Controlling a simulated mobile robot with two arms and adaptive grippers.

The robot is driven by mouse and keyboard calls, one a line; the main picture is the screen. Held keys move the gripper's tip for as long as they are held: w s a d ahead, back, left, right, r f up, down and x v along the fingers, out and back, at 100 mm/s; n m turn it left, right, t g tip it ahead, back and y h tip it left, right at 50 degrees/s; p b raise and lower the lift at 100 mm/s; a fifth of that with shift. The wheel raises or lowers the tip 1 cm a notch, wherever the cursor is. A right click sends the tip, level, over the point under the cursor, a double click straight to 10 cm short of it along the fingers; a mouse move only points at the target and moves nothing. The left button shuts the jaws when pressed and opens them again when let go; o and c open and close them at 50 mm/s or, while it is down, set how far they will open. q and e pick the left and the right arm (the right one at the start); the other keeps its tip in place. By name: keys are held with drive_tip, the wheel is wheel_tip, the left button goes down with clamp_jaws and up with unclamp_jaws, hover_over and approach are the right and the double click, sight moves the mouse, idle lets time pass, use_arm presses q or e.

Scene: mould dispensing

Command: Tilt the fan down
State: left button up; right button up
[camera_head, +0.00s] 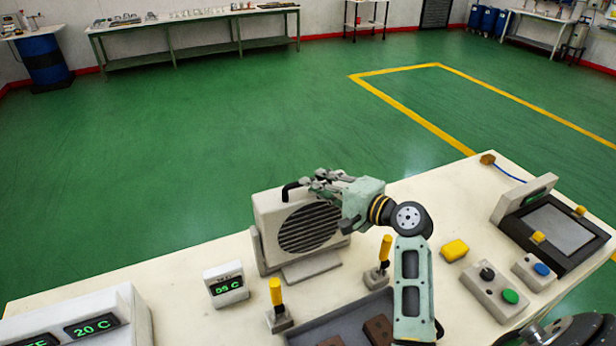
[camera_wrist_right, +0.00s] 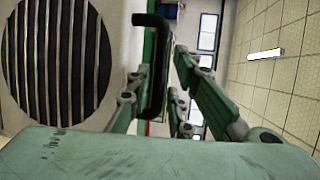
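The fan (camera_head: 308,228) is a pale box with a round dark slatted grille, held in a stand on the table. A black bar handle (camera_head: 289,190) sticks out at its top. My right gripper (camera_head: 312,184) is at the top of the fan, next to the handle. In the right wrist view the grille (camera_wrist_right: 58,60) fills the left side, and the handle (camera_wrist_right: 153,85) runs between the fingers of my gripper (camera_wrist_right: 163,75). The fingers look apart, with a gap to the handle on the right. My left gripper is not in view.
Two yellow-handled levers (camera_head: 276,293) (camera_head: 385,250) stand in front of the fan, by a dark tray (camera_head: 330,325) with brown blocks. A small display (camera_head: 226,286) is left of the fan. A button box (camera_head: 492,290) and a screen panel (camera_head: 555,228) stand at right.

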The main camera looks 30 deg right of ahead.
drive_tip(key=x, duration=0.2)
drive_tip(key=shift+w+a, duration=0.1)
drive_tip(key=shift+w, duration=0.15)
drive_tip(key=shift+w+a+f+p, duration=0.1)
drive_tip(key=shift+w+f+p, duration=0.15)
drive_tip(key=shift+w, duration=0.25)
drive_tip(key=c, duration=0.5)
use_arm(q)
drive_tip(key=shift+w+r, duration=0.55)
use_arm(e)
drive_tip(key=shift+s, duration=0.1)
clamp_jaws()
